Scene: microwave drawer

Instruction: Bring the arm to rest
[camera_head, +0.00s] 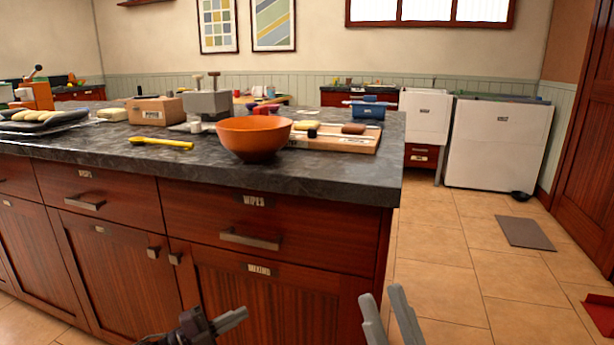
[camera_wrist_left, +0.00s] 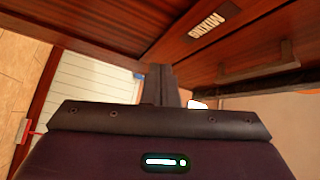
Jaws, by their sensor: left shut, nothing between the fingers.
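My left gripper (camera_head: 240,314) is at the bottom of the head view, low in front of the dark red wooden cabinet. Its fingers are together and empty. In the left wrist view its closed fingers (camera_wrist_left: 160,85) point away from the camera, near a wooden front labelled MIXING (camera_wrist_left: 210,28) with a bar handle (camera_wrist_left: 258,60). My right gripper (camera_head: 384,296) is at the bottom of the head view, right of the left one. Its two grey fingers stand apart with nothing visible between them. The rest of both arms is mostly out of view.
The island counter (camera_head: 345,182) has closed drawers and doors with handles (camera_head: 250,240). On it stand an orange bowl (camera_head: 253,138), a yellow tool (camera_head: 160,143) and a cutting board (camera_head: 335,142). Tiled floor (camera_head: 450,250) is open at right, with a grey mat (camera_head: 525,233).

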